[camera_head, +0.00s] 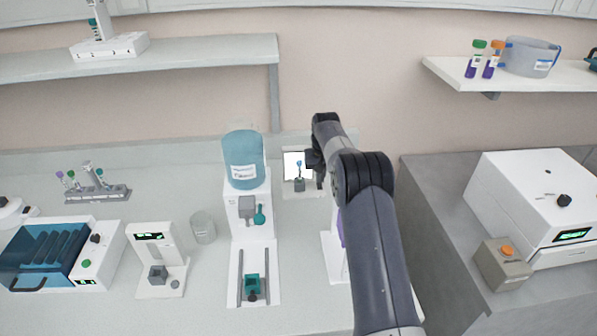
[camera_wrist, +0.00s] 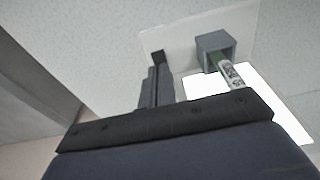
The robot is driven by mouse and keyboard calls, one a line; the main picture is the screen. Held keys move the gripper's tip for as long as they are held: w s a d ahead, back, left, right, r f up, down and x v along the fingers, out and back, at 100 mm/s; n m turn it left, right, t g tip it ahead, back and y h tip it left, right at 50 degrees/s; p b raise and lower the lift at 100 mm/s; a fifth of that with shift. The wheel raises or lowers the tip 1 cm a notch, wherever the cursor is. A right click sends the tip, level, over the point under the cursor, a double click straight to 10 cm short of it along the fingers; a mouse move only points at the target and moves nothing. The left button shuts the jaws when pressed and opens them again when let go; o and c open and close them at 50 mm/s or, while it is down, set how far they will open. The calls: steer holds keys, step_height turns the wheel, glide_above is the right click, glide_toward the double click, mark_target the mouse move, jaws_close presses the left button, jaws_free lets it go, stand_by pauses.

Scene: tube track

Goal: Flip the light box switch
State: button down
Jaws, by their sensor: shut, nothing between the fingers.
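The light box (camera_head: 290,192) stands at the back of the bench, against the wall, with a bright white panel (camera_head: 291,160). In the wrist view its white base (camera_wrist: 190,38) and glowing panel (camera_wrist: 262,88) show. A grey holder (camera_wrist: 215,44) with a labelled tube (camera_wrist: 231,72) sits in front of the panel. My gripper (camera_head: 320,182) is shut and empty, at the right side of the light box. In the wrist view its fingers (camera_wrist: 156,82) reach to a small dark part (camera_wrist: 157,57) on the base, perhaps the switch; I cannot tell whether they touch it.
A white dispenser with a blue bottle (camera_head: 244,161) stands left of the light box. A clear beaker (camera_head: 203,228) is further left. A purple and white device is partly hidden behind my arm. A grey counter with a white machine (camera_head: 525,195) is at the right.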

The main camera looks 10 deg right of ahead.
step_height(320, 180, up, 5)
steer(key=p, duration=0.3)
steer(key=shift+f, duration=0.1)
steer(key=shift+f, duration=0.1)
step_height(320, 180, down, 7)
steer(key=b, duration=0.5)
stand_by(0.3)
steer(key=shift+r, duration=0.25)
